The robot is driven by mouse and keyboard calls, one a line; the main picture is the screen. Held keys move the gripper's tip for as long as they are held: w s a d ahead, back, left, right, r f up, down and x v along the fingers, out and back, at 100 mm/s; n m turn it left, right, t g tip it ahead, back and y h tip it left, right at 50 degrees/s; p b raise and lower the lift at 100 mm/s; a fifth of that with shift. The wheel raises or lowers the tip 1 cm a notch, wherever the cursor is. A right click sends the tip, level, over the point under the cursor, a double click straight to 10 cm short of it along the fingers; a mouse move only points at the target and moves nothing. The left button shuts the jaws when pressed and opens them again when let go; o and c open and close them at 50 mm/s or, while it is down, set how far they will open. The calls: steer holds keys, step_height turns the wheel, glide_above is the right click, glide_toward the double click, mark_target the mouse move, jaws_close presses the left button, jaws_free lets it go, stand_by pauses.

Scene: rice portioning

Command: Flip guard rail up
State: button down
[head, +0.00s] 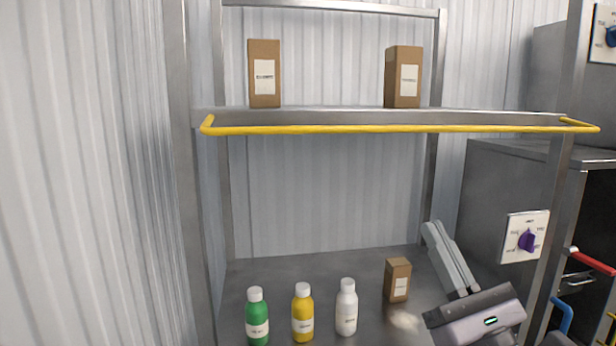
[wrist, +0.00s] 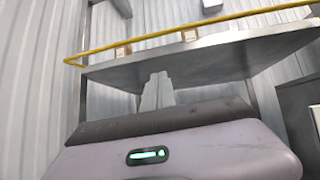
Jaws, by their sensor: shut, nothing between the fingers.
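The yellow guard rail (head: 400,129) runs along the front of the upper shelf (head: 340,118). It sticks out forward, roughly level with the shelf, not standing up. In the wrist view the rail (wrist: 190,32) crosses the top, in front of the shelf edge. My gripper (head: 432,228) is low at the right in the head view, below the shelf and apart from the rail. Its fingers are shut and empty, pointing up. They also show in the wrist view (wrist: 157,80), in front of the shelf's underside.
Two brown boxes (head: 264,75) (head: 403,78) stand on the upper shelf. Green (head: 257,318), yellow (head: 302,314) and white (head: 346,308) bottles and a small box (head: 397,280) stand on the counter. A metal post (head: 560,190) and a purple knob (head: 527,239) are at right. Space before the rail is clear.

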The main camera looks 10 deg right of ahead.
steer(key=d+m+h, duration=0.2)
steer(key=h, duration=0.1)
steer(key=d+m+t+h, duration=0.1)
steer(key=shift+s+d+r, duration=0.1)
steer(key=shift+s+d, duration=0.3)
steer(key=p, duration=0.5)
glide_toward(443, 129)
steer(key=w+a+r, duration=0.1)
steer(key=w+r, duration=0.2)
steer(key=w, duration=0.3)
steer(key=shift+r, duration=0.15)
